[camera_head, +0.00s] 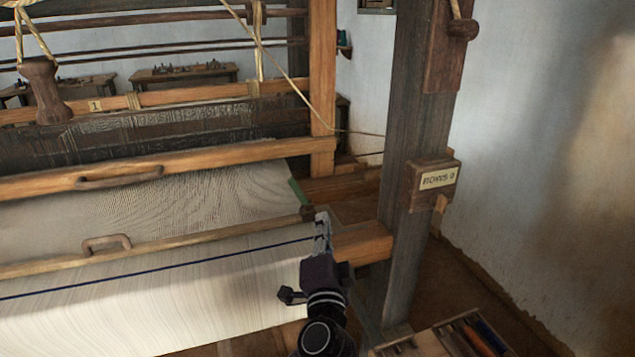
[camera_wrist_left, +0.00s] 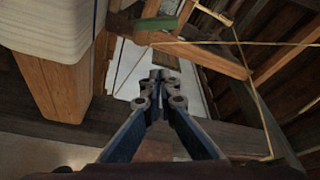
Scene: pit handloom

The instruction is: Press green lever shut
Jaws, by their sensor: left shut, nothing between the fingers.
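The green lever (camera_head: 298,191) shows as a short, slanted green strip at the right end of the white cloth, beside the wooden frame. In the left wrist view a green piece (camera_wrist_left: 156,23) lies near the top, beyond my fingertips and touching a wooden beam. My left gripper (camera_head: 322,222) is shut and empty, in front of the green lever and apart from it in the picture. Its closed fingers also show in the left wrist view (camera_wrist_left: 160,76). I cannot tell how far the lever is from its stop. My right gripper is not in view.
The woven cloth (camera_head: 215,285) spreads to the left, under a wooden bar with a handle (camera_head: 107,243). A thick dark post (camera_head: 408,130) with a label box (camera_head: 435,186) stands close on the right. A tray with coloured items (camera_head: 478,335) is at the lower right.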

